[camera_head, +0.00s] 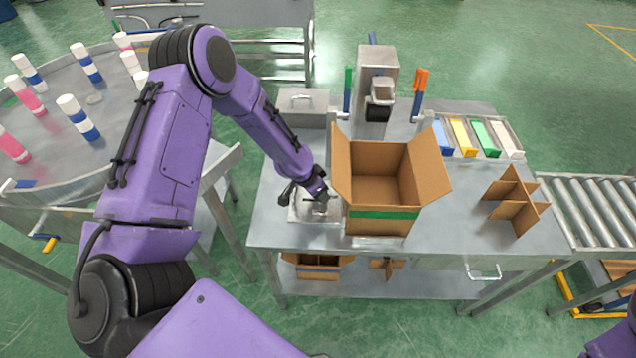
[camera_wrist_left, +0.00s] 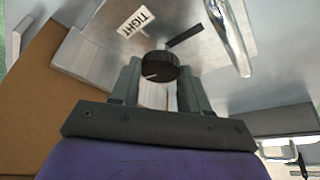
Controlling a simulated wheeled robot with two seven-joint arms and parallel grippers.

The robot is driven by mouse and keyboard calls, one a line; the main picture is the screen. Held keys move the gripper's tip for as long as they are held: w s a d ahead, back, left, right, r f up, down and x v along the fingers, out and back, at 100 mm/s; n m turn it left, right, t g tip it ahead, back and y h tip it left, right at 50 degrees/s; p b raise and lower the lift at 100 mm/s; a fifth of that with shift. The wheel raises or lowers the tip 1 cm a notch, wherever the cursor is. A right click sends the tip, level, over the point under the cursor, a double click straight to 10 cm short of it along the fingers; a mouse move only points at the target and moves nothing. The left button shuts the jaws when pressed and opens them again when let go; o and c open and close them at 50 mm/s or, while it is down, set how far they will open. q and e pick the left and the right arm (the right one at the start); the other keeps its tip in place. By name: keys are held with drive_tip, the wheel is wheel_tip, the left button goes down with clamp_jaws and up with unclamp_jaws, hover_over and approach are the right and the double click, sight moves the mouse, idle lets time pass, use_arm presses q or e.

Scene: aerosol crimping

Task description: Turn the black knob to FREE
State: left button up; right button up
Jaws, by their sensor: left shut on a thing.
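The black knob (camera_wrist_left: 160,64) sits between the two grey fingers of my left gripper (camera_wrist_left: 160,84) in the left wrist view. The gripper is shut on its sides. A short white mark shows on the knob's rim, at its lower left. A white TIGHT label (camera_wrist_left: 136,21) lies to the upper left of the knob, and a dark bar (camera_wrist_left: 185,35) to its upper right. No FREE label is readable. In the head view my left gripper (camera_head: 318,196) is over a small metal plate, and the knob is hidden there. My right gripper is out of view.
An open cardboard box (camera_head: 383,220) with a green stripe stands close to the right of my left gripper. A press (camera_head: 372,90) stands behind. A cardboard divider (camera_head: 515,205) is at the right of the metal table. A turntable with several bottles is at left.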

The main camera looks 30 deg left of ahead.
use_arm(q)
drive_tip(key=shift+w+r+n+y+p, duration=0.15)
drive_tip(key=shift+n+y+p, duration=0.2)
drive_tip(key=shift+n, duration=0.75)
drive_tip(key=o, duration=1.1)
drive_tip(key=shift+c, duration=0.2)
drive_tip(key=shift+d, duration=0.1)
drive_tip(key=b+v, duration=0.1)
drive_tip(key=v, duration=0.9)
drive_tip(key=shift+s, duration=0.35)
drive_tip(key=shift+d+r, duration=0.1)
drive_tip(key=shift+r, duration=0.05)
